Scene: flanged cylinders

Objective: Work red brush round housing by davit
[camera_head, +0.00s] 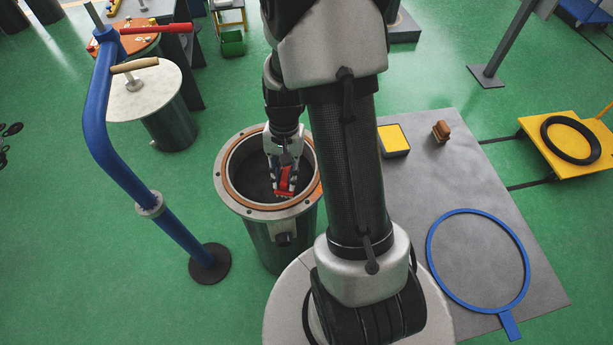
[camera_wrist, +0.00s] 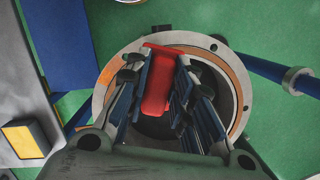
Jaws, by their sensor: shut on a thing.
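The housing (camera_head: 227,196) is a dark green open cylinder with a pale flange and an orange-brown ring round its mouth. A blue davit (camera_head: 120,170) stands on a round dark foot left of it. My gripper (camera_head: 284,186) points down at the mouth of this housing and is shut on the red brush (camera_head: 285,178). In the wrist view the red brush (camera_wrist: 159,85) lies between the two fingers, over the opening (camera_wrist: 243,85). The brush's lower side is hidden, so I cannot tell whether it touches the wall.
A second cylinder (camera_head: 150,85) with a pale lid and wooden handle stands behind left. A grey mat at right carries a yellow-topped box (camera_head: 393,138), a brown block (camera_head: 441,131) and a blue ring (camera_head: 432,257). A yellow cart (camera_head: 555,165) holds a black ring (camera_head: 546,138).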

